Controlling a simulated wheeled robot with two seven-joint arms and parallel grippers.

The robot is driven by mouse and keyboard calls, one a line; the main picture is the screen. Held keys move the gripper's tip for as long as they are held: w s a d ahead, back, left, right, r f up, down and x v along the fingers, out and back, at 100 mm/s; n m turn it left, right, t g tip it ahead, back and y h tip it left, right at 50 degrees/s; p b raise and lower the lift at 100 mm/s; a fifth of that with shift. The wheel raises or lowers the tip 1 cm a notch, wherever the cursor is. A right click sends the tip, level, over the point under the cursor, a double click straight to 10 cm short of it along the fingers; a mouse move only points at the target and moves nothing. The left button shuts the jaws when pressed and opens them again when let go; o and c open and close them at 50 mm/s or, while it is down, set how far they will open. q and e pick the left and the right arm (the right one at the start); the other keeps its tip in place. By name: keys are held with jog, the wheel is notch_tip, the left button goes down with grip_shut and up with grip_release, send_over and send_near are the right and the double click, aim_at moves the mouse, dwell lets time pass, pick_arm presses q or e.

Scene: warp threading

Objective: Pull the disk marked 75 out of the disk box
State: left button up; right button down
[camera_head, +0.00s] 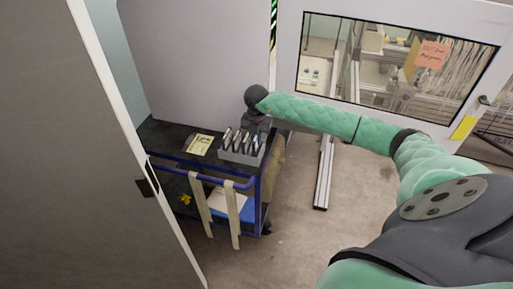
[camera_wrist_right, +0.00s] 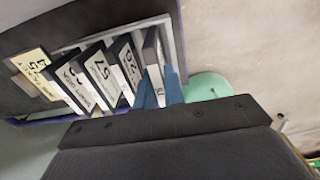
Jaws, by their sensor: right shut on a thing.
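The grey disk box (camera_head: 238,158) stands on the cart top with several dark, white-labelled disks upright in a row. In the right wrist view, my right gripper (camera_wrist_right: 158,78) has its blue fingers shut on the rightmost disk (camera_wrist_right: 152,55). That disk's label is mostly hidden by the fingers. The disks beside it (camera_wrist_right: 127,62) carry partly readable labels; one label (camera_wrist_right: 100,68) looks like 75, but I cannot be sure. In the head view my right gripper (camera_head: 252,122) is over the back of the box, its fingers hard to make out. My left gripper is out of view.
The blue-railed cart (camera_head: 215,180) carries a yellow note (camera_head: 200,144) left of the box. A grey door panel (camera_head: 80,140) fills the left foreground. A machine with a window (camera_head: 390,65) stands behind on the right. The floor (camera_head: 300,230) right of the cart is mostly clear.

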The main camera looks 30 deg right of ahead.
jog(key=shift+r+p, duration=1.15)
jog(key=shift+r, duration=2)
jog(key=shift+s+f, duration=0.1)
